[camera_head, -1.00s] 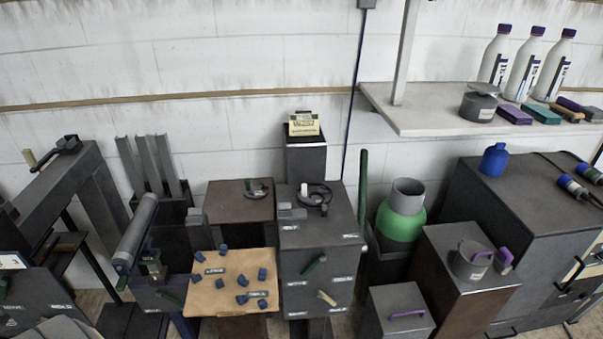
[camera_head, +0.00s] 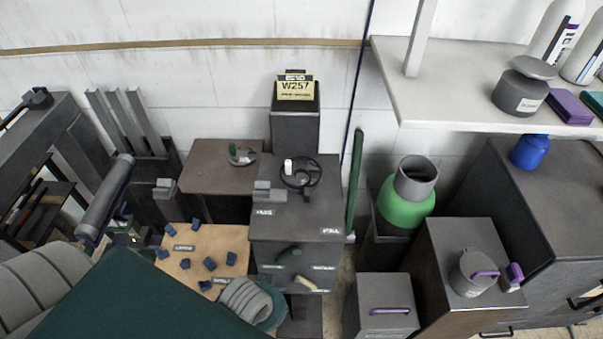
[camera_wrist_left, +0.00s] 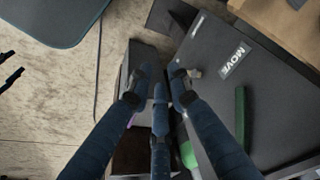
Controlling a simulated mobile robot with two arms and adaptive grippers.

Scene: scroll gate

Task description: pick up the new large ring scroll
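I cannot make out a clear large ring scroll. Several small dark blue pieces (camera_head: 210,264) lie on a tan board (camera_head: 238,240) in the head view, around two small labels; the board's edge shows at the top right of the left wrist view (camera_wrist_left: 265,22). My left arm's teal and grey parts cover the lower left of the head view, and its fingertips are not visible there. In the left wrist view the blue fingers of my left gripper (camera_wrist_left: 160,88) are apart, with nothing seen between them, over a dark surface. My right gripper is not in view.
A dark cabinet (camera_head: 336,207) with a black wheel (camera_head: 300,172) on top stands right of the board. A green-and-grey container (camera_head: 407,203) and a purple-handled box (camera_head: 370,288) are further right. In the wrist view a dark panel (camera_wrist_left: 222,88) labelled MOVE lies close beside the fingers.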

